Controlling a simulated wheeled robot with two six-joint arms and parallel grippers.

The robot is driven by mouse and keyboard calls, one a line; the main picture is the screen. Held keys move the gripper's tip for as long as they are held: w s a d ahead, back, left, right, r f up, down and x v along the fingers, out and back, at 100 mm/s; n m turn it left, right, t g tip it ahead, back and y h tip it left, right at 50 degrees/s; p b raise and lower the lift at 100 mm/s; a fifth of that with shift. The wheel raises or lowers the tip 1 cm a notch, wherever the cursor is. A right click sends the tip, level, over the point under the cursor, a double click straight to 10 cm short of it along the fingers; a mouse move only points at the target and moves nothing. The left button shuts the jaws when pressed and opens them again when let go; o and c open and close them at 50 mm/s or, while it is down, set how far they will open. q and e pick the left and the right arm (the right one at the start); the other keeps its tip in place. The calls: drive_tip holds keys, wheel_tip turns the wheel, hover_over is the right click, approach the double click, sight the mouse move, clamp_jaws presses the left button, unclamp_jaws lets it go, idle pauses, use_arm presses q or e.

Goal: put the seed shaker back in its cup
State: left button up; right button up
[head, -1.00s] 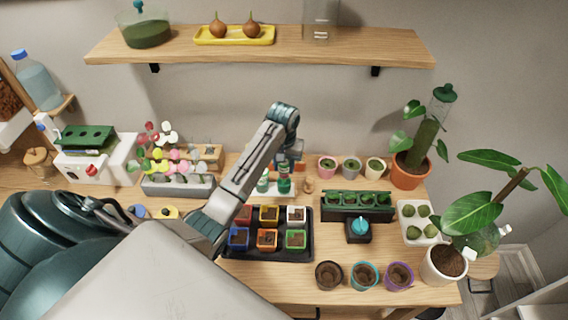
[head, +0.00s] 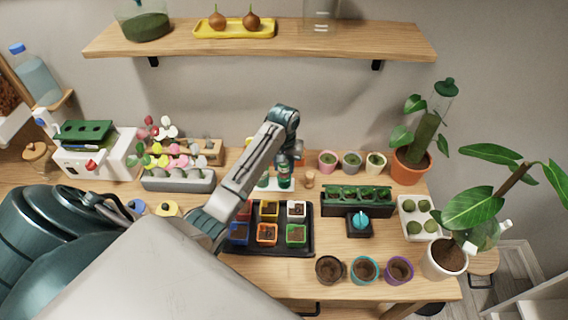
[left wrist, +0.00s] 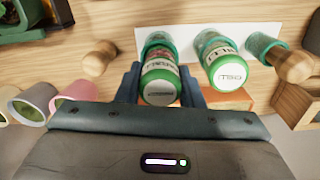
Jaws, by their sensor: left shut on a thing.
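My left gripper (left wrist: 160,88) is shut on the seed shaker (left wrist: 160,80), a bottle with a green cap and a white label. In the head view my left gripper (head: 289,157) is at the back of the table, and the shaker (head: 285,177) shows below it. The shaker's far end meets a teal cup (left wrist: 158,38) on a white base (left wrist: 190,30); I cannot tell how deep it sits. A similar green-capped bottle (left wrist: 227,68) stands in the cup beside it. My right gripper is not in view.
A wooden-handled tool (left wrist: 294,66) stands by another teal cup at the base's end. A small wooden piece (head: 309,180) is close to the other side. A black seedling tray (head: 309,248) lies in front.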

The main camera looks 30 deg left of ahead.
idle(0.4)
use_arm(q)
drive_tip(key=o, duration=1.5)
drive_tip(key=shift+r+p, duration=0.4)
drive_tip(key=shift+r, duration=3.1)
drive_tip(key=shift+f, duration=0.1)
